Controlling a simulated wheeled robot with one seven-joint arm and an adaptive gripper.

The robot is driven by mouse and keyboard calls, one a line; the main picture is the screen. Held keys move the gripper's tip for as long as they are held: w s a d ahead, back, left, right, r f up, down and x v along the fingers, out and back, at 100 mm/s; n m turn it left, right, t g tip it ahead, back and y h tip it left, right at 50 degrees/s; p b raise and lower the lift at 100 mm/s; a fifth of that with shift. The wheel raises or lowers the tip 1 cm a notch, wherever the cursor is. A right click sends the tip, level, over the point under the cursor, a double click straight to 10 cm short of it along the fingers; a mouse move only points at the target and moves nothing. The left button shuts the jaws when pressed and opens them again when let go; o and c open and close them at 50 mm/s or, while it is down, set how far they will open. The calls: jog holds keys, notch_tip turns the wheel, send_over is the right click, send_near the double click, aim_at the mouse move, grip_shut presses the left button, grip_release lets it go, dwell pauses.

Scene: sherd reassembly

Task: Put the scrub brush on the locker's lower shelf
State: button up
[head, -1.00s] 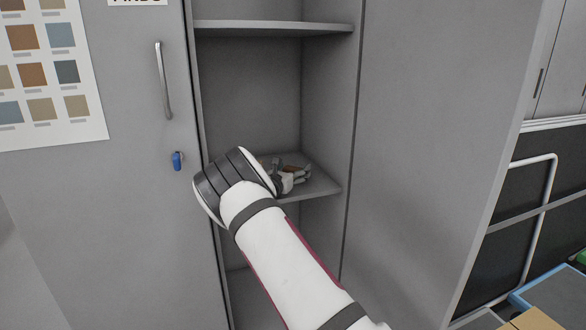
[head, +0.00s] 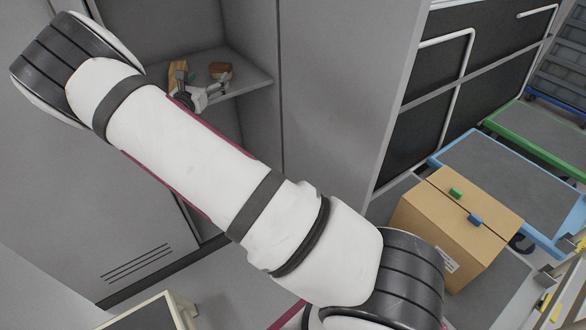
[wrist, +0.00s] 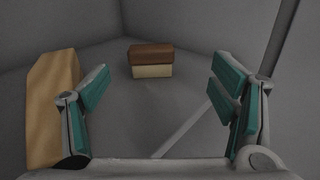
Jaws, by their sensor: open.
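The scrub brush (wrist: 151,60), a block with a brown top and a cream lower part, sits upright on a grey shelf (wrist: 185,110) in the wrist view. In the head view the brush (head: 220,69) is on the locker shelf (head: 252,80), behind my gripper (head: 214,89). In the wrist view my gripper (wrist: 160,84) is open and empty. The brush lies ahead of the fingertips, between their lines and apart from them.
A tan block (wrist: 50,105) stands on the shelf close beside my left finger; it also shows in the head view (head: 178,74). Locker walls enclose the shelf. A cardboard box (head: 455,225) and a blue-edged tray table (head: 510,180) stand at the right.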

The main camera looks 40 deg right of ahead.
jog(key=s+d+r+m+g, duration=0.3)
jog(key=s+r+m, duration=0.1)
jog(key=s+m, duration=0.15)
jog(key=s+d+r+m+g, duration=0.3)
jog(key=s+r+m+g, duration=0.15)
jog(key=s, duration=0.25)
jog(key=s+r+m+g+y, duration=0.35)
jog(key=s+m, duration=0.25)
jog(key=s, duration=0.9)
jog(key=s+a+m+y, duration=0.4)
jog(key=s+a, duration=0.6)
jog(key=s, duration=0.5)
jog(key=s+a+m+y, duration=0.4)
jog(key=s+a+y, duration=0.3)
jog(key=s+a, duration=0.4)
jog(key=s, duration=0.5)
jog(key=shift+s+f+m+t, duration=0.25)
jog(key=shift+s+m+t, duration=0.05)
jog(key=shift+m, duration=0.1)
notch_tip(320, 180, up, 28)
jog(key=t+p, duration=0.3)
jog(key=p, duration=2.3)
jog(key=shift+d+t, duration=0.25)
jog(key=shift+t, duration=0.15)
